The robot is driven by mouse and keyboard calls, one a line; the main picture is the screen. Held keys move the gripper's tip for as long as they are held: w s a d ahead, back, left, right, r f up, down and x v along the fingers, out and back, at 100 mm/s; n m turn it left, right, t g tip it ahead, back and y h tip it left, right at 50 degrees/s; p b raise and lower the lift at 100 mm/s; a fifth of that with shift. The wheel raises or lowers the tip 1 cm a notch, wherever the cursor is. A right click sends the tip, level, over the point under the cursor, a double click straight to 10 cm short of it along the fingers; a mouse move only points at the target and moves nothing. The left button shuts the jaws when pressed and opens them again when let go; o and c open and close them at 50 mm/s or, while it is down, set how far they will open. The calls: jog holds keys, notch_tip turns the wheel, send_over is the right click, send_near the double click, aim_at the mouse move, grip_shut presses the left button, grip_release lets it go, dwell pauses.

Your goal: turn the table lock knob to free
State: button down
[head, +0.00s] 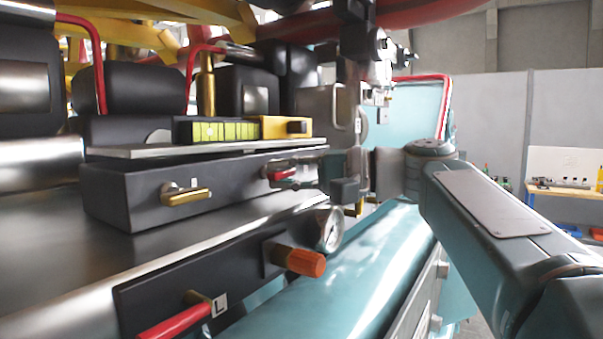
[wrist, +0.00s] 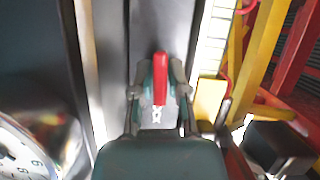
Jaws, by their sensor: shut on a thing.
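A small red knob (head: 283,174) sticks out of the front face of a dark block, just under a flat grey plate. I take it for the table lock knob. My gripper (head: 306,169) reaches it from the right and is shut on it. In the wrist view the red knob (wrist: 160,70) lies lengthwise between the two fingers of my gripper (wrist: 160,92). A pale marking (wrist: 156,114) shows just below the knob there. In the head view my fingers hide part of the knob and its base.
The dark block (head: 125,200) also bears a brass handle (head: 187,196). Below are a pressure gauge (head: 329,230), an orange knob (head: 300,261) and a red lever (head: 176,324) beside an L label (head: 219,304). A yellow level (head: 285,127) lies on the plate (head: 135,151).

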jog(key=shift+a+f+n+h, duration=0.1)
jog(key=shift+a+n+h, duration=0.2)
jog(key=shift+a+n, duration=0.35)
jog(key=n+h, duration=0.1)
jog(key=n, duration=0.1)
jog(key=n+h, duration=0.1)
jog(key=shift+d+n, duration=0.2)
jog(key=shift+n, duration=0.15)
jog(key=n, duration=0.1)
jog(key=n+t+h, duration=0.1)
jog(key=n, duration=0.1)
jog(key=shift+w+d+n+t+h, duration=0.1)
jog(key=shift+d+n+t+h, duration=0.15)
jog(key=shift+n+t+h, duration=0.15)
jog(key=shift+d+n+t+h, duration=0.1)
jog(key=shift+n+t+h, duration=0.6)
jog(key=shift+n, duration=0.6)
jog(key=shift+n+h, duration=0.3)
jog(key=shift+n, duration=0.2)
jog(key=c, duration=0.7)
grip_release()
jog(key=shift+d, duration=0.3)
